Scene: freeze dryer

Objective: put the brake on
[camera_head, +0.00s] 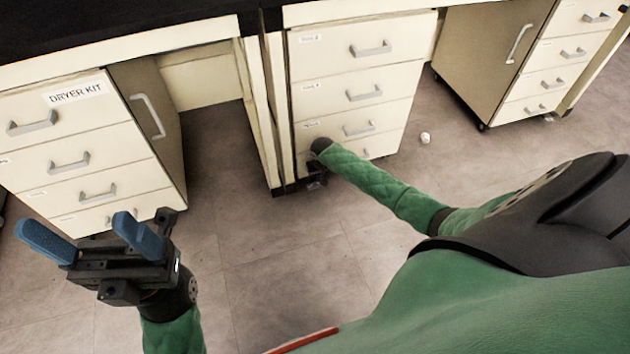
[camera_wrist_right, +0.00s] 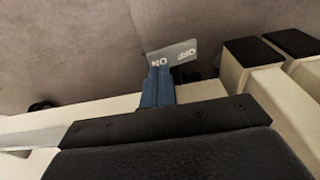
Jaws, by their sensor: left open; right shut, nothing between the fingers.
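The brake is a small grey tab (camera_wrist_right: 184,50) marked ON and OFF, its lettering upside down in the right wrist view. It sticks out low beside the drawer cabinet (camera_head: 360,75). My right gripper (camera_wrist_right: 158,74) has its blue fingers shut together and empty, and their tips overlap the left part of the tab in that view. I cannot tell whether they touch it. In the head view my right gripper (camera_head: 316,178) is down near the floor at the cabinet's lower left corner, and the tab is hidden there. My left gripper (camera_head: 85,232) is open and empty at the lower left.
A cabinet labelled DRYER KIT (camera_head: 85,120) stands at the left, behind my left gripper. Two dark-capped legs (camera_wrist_right: 252,60) stand right of the tab in the wrist view. A small white object (camera_head: 425,138) lies on the floor. The middle floor (camera_head: 265,265) is clear.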

